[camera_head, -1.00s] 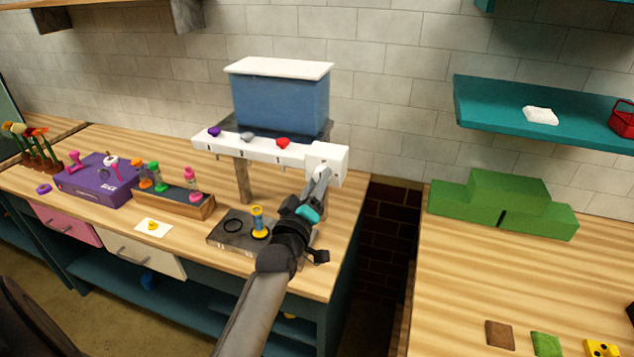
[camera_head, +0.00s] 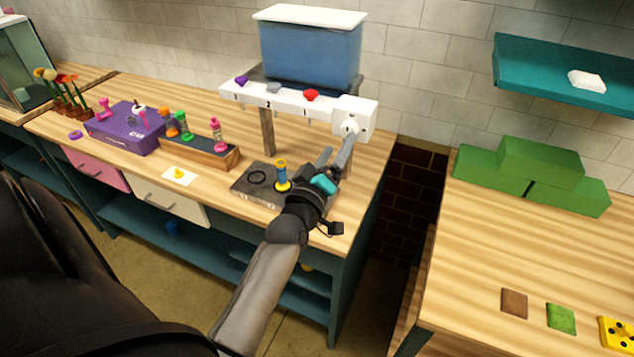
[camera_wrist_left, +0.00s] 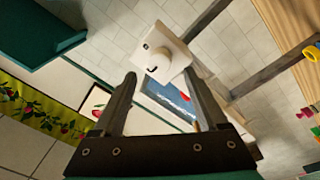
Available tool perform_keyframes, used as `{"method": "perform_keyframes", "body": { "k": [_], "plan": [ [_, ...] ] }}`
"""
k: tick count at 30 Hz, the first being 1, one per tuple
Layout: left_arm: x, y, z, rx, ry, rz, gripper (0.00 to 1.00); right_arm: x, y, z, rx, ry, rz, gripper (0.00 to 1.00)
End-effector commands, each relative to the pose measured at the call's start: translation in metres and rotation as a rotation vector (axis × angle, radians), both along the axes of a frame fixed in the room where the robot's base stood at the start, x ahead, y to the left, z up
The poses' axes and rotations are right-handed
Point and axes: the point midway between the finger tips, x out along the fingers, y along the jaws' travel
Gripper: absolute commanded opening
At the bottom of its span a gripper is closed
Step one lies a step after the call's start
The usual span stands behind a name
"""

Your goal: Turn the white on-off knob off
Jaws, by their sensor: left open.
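The white on-off knob (camera_head: 349,125) sits on the front of a white box (camera_head: 364,110) at the right end of the white rail. In the left wrist view the round white knob (camera_wrist_left: 157,61) shows on its box (camera_wrist_left: 175,40), with a small dark mark beside it. My left gripper (camera_head: 336,154) is open just in front of and below the box. In the left wrist view its two fingers (camera_wrist_left: 161,97) are spread, and the knob lies beyond their tips, apparently not gripped. Whether a finger touches the box is unclear. My right gripper is not in view.
Purple, grey and red knobs line the white rail (camera_head: 290,100) below a blue tank (camera_head: 310,55). A grey plate (camera_head: 243,184) with a yellow-blue piece (camera_head: 282,178) lies under my left arm. Green blocks (camera_head: 540,162) stand on the right table, across a gap.

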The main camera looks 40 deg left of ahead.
Motion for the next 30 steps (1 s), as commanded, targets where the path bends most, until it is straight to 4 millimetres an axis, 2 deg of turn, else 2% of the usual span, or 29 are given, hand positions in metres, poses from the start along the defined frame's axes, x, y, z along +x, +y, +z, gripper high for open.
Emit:
{"method": "perform_keyframes", "body": {
  "k": [6, 16, 22, 30],
  "plan": [
    [-0.038, -0.009, -0.006, -0.001, 0.002, 0.001, 0.75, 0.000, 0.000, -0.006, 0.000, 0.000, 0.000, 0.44],
    [-0.087, -0.021, -0.010, -0.001, 0.000, 0.001, 0.75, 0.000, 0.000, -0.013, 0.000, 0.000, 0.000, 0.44],
    [-0.102, -0.025, -0.011, -0.002, 0.000, 0.000, 0.75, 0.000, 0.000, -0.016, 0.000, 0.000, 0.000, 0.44],
    [-0.105, -0.026, -0.010, -0.002, -0.003, 0.001, 0.75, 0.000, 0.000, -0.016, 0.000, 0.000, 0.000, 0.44]
  ]
}}
